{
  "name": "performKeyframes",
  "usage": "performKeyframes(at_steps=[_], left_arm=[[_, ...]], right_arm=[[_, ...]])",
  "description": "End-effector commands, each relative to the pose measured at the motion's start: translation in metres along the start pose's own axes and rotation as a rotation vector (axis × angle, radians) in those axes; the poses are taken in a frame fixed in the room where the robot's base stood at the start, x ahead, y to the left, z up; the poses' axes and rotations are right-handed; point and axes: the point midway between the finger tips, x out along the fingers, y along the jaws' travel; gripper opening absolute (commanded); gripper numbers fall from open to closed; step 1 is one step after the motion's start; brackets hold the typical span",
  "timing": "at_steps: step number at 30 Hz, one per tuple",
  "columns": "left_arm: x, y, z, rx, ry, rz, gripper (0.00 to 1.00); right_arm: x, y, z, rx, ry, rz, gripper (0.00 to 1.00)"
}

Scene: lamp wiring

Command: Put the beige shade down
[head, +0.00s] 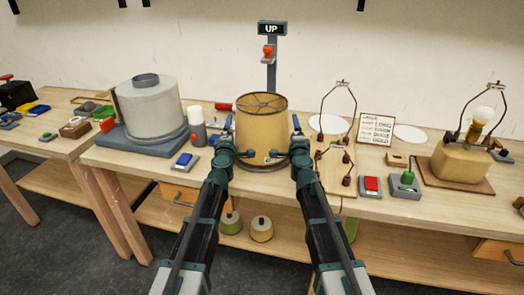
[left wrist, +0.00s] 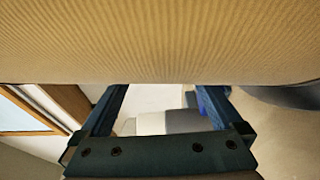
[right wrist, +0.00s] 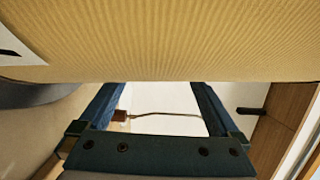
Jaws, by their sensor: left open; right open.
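The beige shade (head: 262,125) stands upright at the middle of the bench, with its wire ring on top. Its base is at or just above the bench top; I cannot tell if there is a gap. My left gripper (head: 227,140) is open at the shade's left side, and my right gripper (head: 298,140) is open at its right side. The ribbed shade wall fills the top of the left wrist view (left wrist: 160,40) and the right wrist view (right wrist: 170,40). The fingertips are hidden behind the shade in both wrist views.
A large grey-white drum (head: 152,110) stands on a blue-grey base at left. A blue-topped switch box (head: 185,161) is at the front left. A harp stand (head: 336,165), a red-button box (head: 370,187) and a lamp with a bulb (head: 460,160) are on the right. A post with an UP sign (head: 272,29) rises behind.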

Motion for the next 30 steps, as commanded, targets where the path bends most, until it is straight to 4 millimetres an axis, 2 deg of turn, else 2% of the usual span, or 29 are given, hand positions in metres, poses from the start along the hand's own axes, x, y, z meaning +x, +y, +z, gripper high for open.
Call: performKeyframes(at_steps=[8, 14, 17, 30], left_arm=[[-0.001, 0.0, -0.001, 0.001, 0.002, 0.0, 1.0], [-0.014, 0.0, -0.001, 0.001, 0.002, 0.0, 1.0], [-0.028, 0.0, -0.001, 0.001, 0.002, 0.0, 1.0], [-0.112, 0.0, -0.001, 0.001, 0.002, -0.001, 1.0]], right_arm=[[0.0, 0.0, -0.001, -0.001, 0.002, 0.0, 1.0], [0.0, 0.0, -0.001, -0.001, 0.003, 0.0, 1.0], [0.0, 0.0, -0.001, -0.001, 0.003, 0.0, 1.0], [0.0, 0.0, -0.001, -0.001, 0.003, 0.0, 1.0]])
